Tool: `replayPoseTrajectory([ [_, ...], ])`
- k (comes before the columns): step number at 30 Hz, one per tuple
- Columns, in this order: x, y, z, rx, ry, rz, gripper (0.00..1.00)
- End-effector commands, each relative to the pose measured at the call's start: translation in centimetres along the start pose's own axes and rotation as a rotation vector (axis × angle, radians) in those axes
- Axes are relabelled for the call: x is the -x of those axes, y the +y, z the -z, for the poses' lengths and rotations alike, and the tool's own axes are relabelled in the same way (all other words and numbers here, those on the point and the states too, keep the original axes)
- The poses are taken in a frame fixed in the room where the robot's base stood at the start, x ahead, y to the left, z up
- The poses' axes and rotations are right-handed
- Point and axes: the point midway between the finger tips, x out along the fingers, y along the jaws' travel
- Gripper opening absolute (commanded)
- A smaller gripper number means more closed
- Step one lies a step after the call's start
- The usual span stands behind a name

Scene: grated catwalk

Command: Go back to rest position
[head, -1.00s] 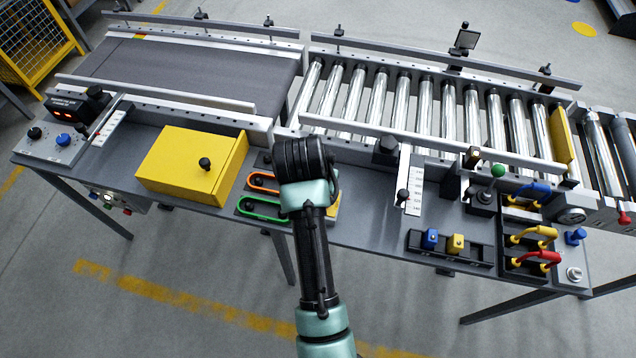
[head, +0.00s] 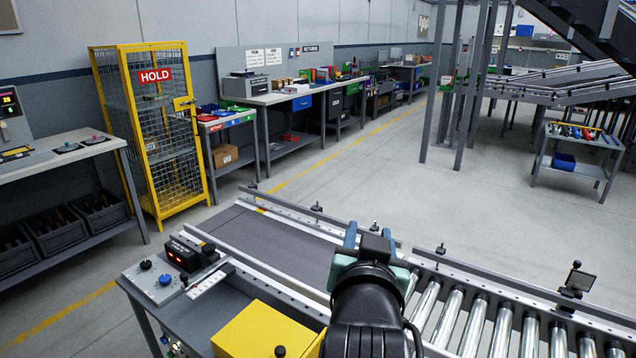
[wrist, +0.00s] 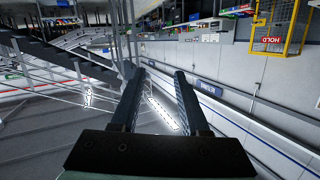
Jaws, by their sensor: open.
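My gripper (head: 369,236) is raised over the front conveyor in the head view, with its fingers pointing away from me. Its two fingers show apart in the wrist view (wrist: 158,76), with nothing between them. The gripper is open and empty. My arm hides part of the conveyor where the dark belt (head: 270,240) meets the metal rollers (head: 480,325).
A yellow box (head: 265,332) and a control panel (head: 165,275) sit on the bench at the front left. A yellow HOLD cage (head: 150,130) stands behind at left. Workbenches line the back wall. A small cart (head: 575,160) stands at right. Open floor lies beyond the conveyor.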

Motion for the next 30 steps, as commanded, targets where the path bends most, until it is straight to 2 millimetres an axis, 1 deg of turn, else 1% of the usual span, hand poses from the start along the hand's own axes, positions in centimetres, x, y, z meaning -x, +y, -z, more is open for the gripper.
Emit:
replayPoseTrajectory([
  [1, 1.6, -1.4, 3.6, 0.014, 0.110, 0.038, 0.45],
  [2, 2.6, -2.1, 5.6, 0.022, 0.174, 0.058, 0.45],
  [3, 4.1, -3.0, 8.2, 0.032, 0.258, 0.083, 0.45],
  [5, 6.8, -4.2, 11.8, 0.045, 0.384, 0.119, 0.45],
  [6, 8.7, -5.0, 14.0, 0.052, 0.467, 0.141, 0.45],
  [8, 11.7, -5.9, 16.9, 0.062, 0.585, 0.168, 0.45],
  [9, 13.7, -6.3, 18.6, 0.065, 0.658, 0.184, 0.45],
  [12, 18.2, -7.2, 21.7, 0.072, 0.812, 0.215, 0.45],
  [15, 21.5, -7.5, 23.5, 0.075, 0.916, 0.230, 0.45],
  [18, 23.2, -7.6, 24.4, 0.075, 0.970, 0.238, 0.45],
  [20, 23.6, -7.6, 24.5, 0.076, 0.980, 0.239, 0.45],
  [30, 23.6, -7.6, 24.5, 0.076, 0.980, 0.239, 0.45],
])
